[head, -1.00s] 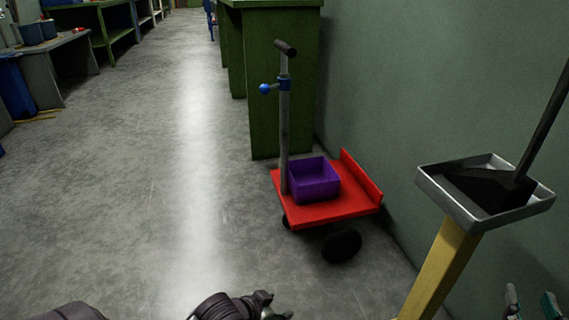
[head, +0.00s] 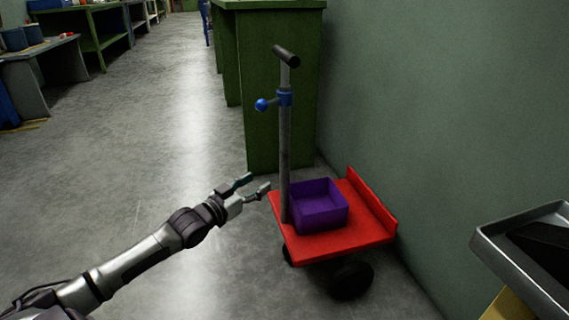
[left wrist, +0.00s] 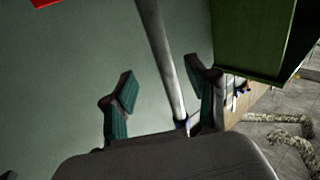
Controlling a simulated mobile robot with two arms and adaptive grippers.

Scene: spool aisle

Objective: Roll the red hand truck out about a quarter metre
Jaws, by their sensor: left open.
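The red hand truck (head: 340,240) stands on the floor beside the right wall, with dark wheels and a purple bin (head: 320,217) on its bed. Its grey upright post (head: 285,150) carries a blue collar with a blue knob (head: 262,105) and a dark crossbar handle (head: 286,56) on top. My left gripper (head: 257,184) is open and empty, just left of the post's lower part in the head view. In the left wrist view the post (left wrist: 165,60) runs between the open fingers (left wrist: 160,93), seemingly beyond them. My right gripper is not in view.
A green cabinet (head: 280,90) stands behind the hand truck, and the green wall (head: 400,100) is close on its right. A grey tray (head: 530,255) on a yellow stand is at the lower right. The aisle floor (head: 130,140) to the left is clear.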

